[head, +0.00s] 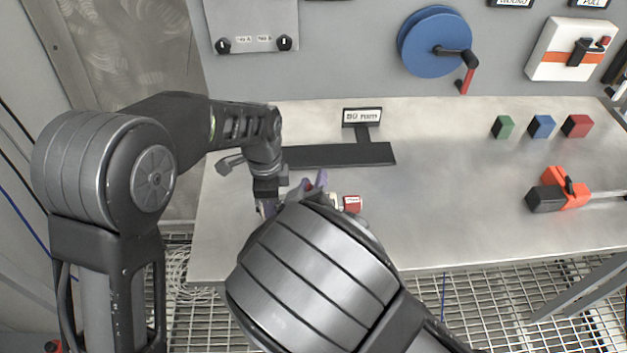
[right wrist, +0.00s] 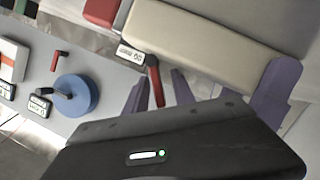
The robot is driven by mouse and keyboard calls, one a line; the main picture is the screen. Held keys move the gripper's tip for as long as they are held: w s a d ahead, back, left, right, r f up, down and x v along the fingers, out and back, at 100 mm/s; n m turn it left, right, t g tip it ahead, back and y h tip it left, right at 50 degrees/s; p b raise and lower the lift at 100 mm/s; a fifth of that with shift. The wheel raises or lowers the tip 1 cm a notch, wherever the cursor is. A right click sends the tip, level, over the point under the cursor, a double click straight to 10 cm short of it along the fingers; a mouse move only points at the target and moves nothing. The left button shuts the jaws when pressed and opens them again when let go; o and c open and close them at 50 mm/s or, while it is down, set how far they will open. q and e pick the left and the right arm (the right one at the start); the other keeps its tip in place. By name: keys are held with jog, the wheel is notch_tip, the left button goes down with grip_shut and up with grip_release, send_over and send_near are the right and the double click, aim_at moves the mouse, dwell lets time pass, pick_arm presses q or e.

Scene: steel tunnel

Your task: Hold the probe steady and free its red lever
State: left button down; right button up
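The probe has a cream body (right wrist: 200,35) and a red end (right wrist: 100,12) in the right wrist view. In the head view only its red end (head: 352,204) and a little cream show; my right arm hides the rest. The red lever (right wrist: 153,80) sticks out from the body. My right gripper (right wrist: 158,92) has its purple fingers apart on either side of the lever, with a gap visible on one side. My left gripper (head: 267,207) is low over the table, left of the right one. A purple finger piece (right wrist: 278,85) is at the body's other end; its grip is unclear.
A dark flat stand (head: 340,154) with a small sign (head: 362,117) lies behind the grippers on the steel table (head: 440,220). Green, blue (head: 541,126) and red blocks and an orange-black tool (head: 560,190) are at the right. A blue reel (head: 435,40) hangs on the wall.

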jog(key=shift+w+f, duration=0.1)
jog(key=shift+w, duration=0.1)
grip_shut()
dwell(0.6)
